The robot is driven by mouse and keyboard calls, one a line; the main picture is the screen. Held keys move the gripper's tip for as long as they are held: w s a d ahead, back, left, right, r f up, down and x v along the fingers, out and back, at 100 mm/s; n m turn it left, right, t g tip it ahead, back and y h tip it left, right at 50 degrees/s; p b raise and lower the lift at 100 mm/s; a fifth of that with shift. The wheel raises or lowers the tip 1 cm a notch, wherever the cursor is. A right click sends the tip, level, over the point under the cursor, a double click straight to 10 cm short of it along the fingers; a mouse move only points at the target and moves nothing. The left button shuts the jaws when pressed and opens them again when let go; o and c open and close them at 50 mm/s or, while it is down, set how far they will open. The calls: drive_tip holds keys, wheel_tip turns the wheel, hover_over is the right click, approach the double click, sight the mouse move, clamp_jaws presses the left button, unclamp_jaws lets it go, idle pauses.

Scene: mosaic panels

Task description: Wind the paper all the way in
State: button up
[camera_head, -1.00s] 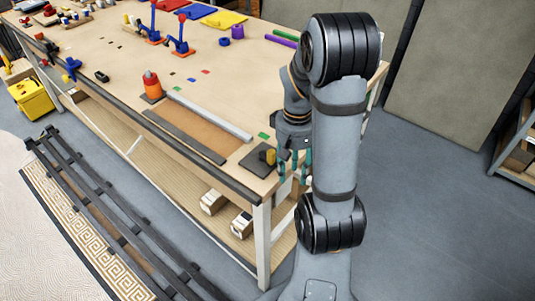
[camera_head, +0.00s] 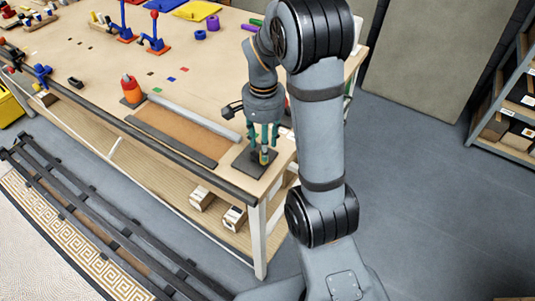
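A flat brown sheet (camera_head: 180,132), possibly the paper, lies left of the base between a dark strip and a light grey bar (camera_head: 197,119). Any crank arm under the knob is hidden or too small to make out.
An orange-red bottle-like object (camera_head: 131,88) stands at the sheet's left end. Blue and red clamp-like stands (camera_head: 154,38) and coloured trays are farther back. A dark rail (camera_head: 150,135) runs along the front edge. Small coloured chips lie mid-bench.

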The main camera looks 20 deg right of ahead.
drive_tip(key=shift+f, duration=2.7)
drive_tip(key=c, duration=0.3)
clamp_jaws()
